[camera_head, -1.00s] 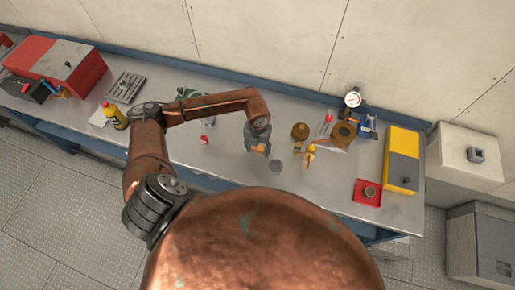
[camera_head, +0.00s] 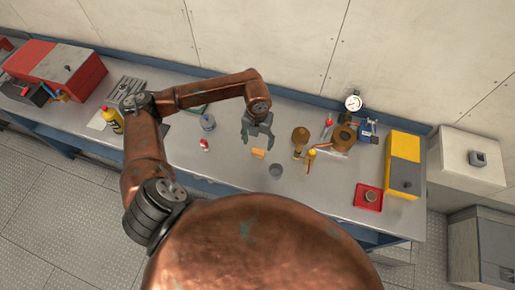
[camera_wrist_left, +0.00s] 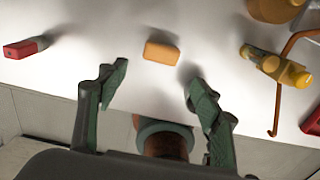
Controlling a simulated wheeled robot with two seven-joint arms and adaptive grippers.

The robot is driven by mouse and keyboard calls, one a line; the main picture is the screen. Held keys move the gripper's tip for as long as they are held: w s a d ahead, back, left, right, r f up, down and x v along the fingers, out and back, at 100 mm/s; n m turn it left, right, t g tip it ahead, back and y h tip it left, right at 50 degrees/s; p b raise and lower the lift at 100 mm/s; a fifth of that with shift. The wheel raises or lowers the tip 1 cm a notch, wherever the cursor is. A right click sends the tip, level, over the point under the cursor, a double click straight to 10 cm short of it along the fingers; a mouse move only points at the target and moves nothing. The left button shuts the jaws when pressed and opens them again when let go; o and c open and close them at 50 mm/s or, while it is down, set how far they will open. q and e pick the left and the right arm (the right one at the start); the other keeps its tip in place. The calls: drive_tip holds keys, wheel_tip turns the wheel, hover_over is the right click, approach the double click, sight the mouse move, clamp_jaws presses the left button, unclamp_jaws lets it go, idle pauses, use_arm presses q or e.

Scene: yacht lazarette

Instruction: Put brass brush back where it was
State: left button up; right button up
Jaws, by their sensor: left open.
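A small orange block (camera_head: 258,153) lies on the grey bench top, and it also shows in the left wrist view (camera_wrist_left: 162,52). I cannot tell whether it is the brass brush; no bristles show. My left gripper (camera_head: 257,141) is open and empty above the bench, on the wall side of the block. In the left wrist view the fingers of this gripper (camera_wrist_left: 156,76) are spread wide, with the block beyond their tips and apart from them. My right gripper is not in view.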

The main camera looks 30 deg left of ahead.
use_arm(q)
drive_tip(key=shift+r, duration=1.4)
